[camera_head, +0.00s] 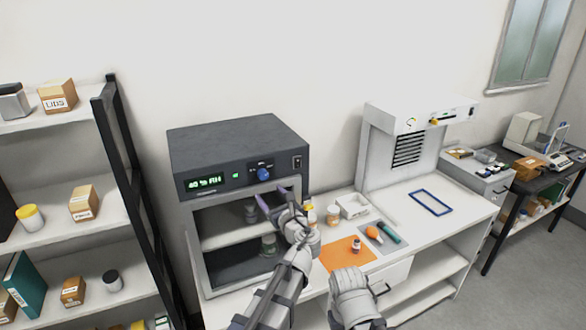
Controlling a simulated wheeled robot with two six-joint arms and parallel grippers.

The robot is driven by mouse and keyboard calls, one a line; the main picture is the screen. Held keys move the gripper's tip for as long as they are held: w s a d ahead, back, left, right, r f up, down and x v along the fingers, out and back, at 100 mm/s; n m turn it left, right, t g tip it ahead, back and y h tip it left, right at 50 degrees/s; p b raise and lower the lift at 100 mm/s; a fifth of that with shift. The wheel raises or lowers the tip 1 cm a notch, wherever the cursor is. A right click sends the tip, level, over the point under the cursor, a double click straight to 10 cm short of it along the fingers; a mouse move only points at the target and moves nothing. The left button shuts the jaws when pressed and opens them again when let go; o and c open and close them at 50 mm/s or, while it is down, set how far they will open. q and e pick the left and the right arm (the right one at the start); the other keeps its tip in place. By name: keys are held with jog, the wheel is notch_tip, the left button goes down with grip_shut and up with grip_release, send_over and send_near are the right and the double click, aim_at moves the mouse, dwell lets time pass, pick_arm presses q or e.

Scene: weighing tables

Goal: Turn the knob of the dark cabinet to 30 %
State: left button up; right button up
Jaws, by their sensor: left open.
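The dark cabinet (239,139) stands on the white bench against the wall. Its front panel has a round blue knob (263,174) to the right of a green lit display (204,182). The display seems to read about 40 % RH, but the digits are small and blurred. My left gripper (271,201) is open, its two dark fingers pointing up toward the panel just below the knob. The fingers look apart from the knob, and nothing is between them. My right arm shows at the bottom centre; its gripper fingers cannot be seen.
An orange mat (345,254) with a small bottle (357,247) lies right of my left arm. A white hooded unit (402,150) stands farther right, with a blue frame (430,202) on the bench. A shelf rack (127,190) stands close on the left.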

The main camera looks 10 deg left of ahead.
aim_at(264, 176)
pick_arm(q)
jog(key=shift+m+t, duration=0.3)
jog(key=shift+m, duration=0.3)
jog(key=shift+w+d+r+x, duration=0.1)
jog(key=shift+d+r+x, duration=0.1)
jog(key=shift+x, duration=1.1)
jog(key=shift+w+d+r+x, duration=0.15)
jog(key=shift+x, duration=1.15)
jog(key=shift+w+d+r+x, duration=0.1)
jog(key=shift+d+r+x, duration=0.1)
jog(key=shift+x, duration=1.1)
jog(key=shift+c, duration=0.4)
grip_shut()
